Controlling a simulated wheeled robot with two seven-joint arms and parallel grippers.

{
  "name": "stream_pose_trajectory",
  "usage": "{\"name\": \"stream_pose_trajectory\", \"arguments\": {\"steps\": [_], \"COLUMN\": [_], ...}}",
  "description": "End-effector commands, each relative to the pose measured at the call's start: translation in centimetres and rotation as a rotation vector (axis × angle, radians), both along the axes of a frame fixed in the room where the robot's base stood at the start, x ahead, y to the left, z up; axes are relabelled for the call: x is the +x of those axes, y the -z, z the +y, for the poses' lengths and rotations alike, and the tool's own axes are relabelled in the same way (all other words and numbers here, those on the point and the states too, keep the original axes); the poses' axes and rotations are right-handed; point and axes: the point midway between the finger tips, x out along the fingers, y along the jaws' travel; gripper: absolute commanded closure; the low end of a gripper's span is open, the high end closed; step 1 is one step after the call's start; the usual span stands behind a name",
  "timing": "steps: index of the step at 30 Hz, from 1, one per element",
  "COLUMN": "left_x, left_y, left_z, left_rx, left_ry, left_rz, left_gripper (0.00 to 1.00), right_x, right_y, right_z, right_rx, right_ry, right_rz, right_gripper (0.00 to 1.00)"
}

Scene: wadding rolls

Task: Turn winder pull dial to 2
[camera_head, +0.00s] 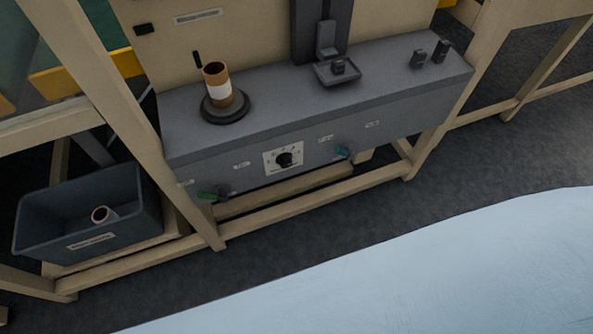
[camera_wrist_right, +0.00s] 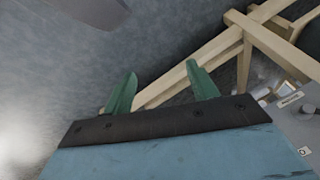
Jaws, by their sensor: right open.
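The dial (camera_head: 285,159) is a black knob on a white square plate with small marks, on the front face of the grey winder bench (camera_head: 400,103). The marks are too small to read, so I cannot tell which number it points at. My right gripper (camera_wrist_right: 161,72) is open and empty in the right wrist view, its two green fingers apart over the dark floor and wooden beams. The dial cannot be made out in that view. Neither gripper shows in the head view.
A brown roll (camera_head: 216,77) stands on a round dark base on the bench. Wooden beams (camera_head: 310,191) run below the bench.

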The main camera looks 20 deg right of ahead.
Motion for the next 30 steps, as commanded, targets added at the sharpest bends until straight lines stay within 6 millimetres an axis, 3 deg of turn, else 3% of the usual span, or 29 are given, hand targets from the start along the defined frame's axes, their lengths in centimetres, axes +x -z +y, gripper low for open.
{"name": "stream_pose_trajectory", "arguments": {"steps": [1,6,12,16,21,25,30], "left_x": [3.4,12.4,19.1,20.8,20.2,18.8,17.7], "left_y": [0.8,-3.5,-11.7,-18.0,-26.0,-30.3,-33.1], "left_z": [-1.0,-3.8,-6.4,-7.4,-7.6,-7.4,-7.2], "left_rx": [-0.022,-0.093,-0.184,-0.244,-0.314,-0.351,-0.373], "left_ry": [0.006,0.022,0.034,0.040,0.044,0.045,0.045], "left_rz": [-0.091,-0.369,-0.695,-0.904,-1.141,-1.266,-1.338], "left_gripper": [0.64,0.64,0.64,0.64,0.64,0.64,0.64], "right_x": [2.9,10.9,18.3,21.5,23.7,24.3,24.6], "right_y": [1.5,0.0,-3.8,-6.9,-10.8,-12.9,-14.5], "right_z": [1.0,3.5,5.2,5.5,5.2,4.8,4.5], "right_rx": [0.088,0.447,0.971,1.360,1.836,2.093,2.253], "right_ry": [0.126,0.541,0.957,1.180,1.381,1.462,1.504], "right_rz": [-0.067,-0.237,-0.353,-0.360,-0.282,-0.197,-0.125], "right_gripper": [0.42,0.42,0.42,0.42,0.42,0.42,0.42]}}
